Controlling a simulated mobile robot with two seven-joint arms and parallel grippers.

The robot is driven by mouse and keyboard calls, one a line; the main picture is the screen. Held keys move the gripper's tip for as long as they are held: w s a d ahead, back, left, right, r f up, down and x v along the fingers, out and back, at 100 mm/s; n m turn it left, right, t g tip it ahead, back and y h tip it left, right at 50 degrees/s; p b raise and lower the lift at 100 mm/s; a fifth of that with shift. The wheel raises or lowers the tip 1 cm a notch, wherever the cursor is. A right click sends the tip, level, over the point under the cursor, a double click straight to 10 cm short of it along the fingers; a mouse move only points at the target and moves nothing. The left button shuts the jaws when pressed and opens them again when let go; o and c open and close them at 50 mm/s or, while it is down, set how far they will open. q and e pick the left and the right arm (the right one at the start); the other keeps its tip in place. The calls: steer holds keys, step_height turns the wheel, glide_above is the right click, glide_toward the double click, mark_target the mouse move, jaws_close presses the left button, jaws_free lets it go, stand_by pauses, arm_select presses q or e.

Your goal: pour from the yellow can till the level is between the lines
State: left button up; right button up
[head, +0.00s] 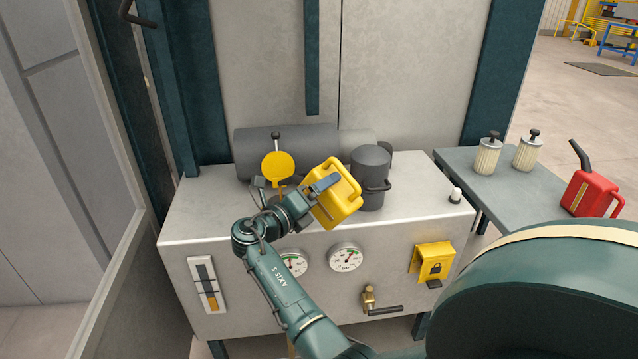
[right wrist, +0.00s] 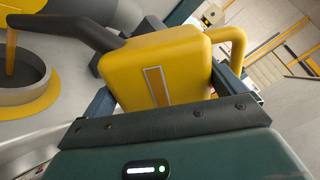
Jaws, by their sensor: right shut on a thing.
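The yellow can (head: 338,205) is tilted above the top of the grey machine cabinet. My right gripper (head: 325,184) is shut on it. In the right wrist view the can (right wrist: 185,50) points its dark spout (right wrist: 75,28) left. An amber stream (right wrist: 11,52) runs from the spout into the dark round filler opening (right wrist: 20,80), which has a yellow ring. In the head view the yellow filler lid (head: 278,166) stands up. The level gauge (head: 208,286) on the cabinet front shows amber in its lower part; the lines are too small to read against the level. My left gripper is out of view.
A dark pot-like canister (head: 370,180) stands close right of the can, with a grey cylinder (head: 270,148) behind. Dials (head: 345,257), a yellow lock cover (head: 432,260) and a brass valve (head: 370,300) are on the front. A side table (head: 515,195) carries a red can (head: 588,192) and two filters.

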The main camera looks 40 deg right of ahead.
steer(key=shift+w+r+n, duration=0.25)
steer(key=shift+w+n, duration=0.1)
steer(key=shift+n, duration=0.25)
steer(key=shift+a, duration=0.2)
stand_by(3.2)
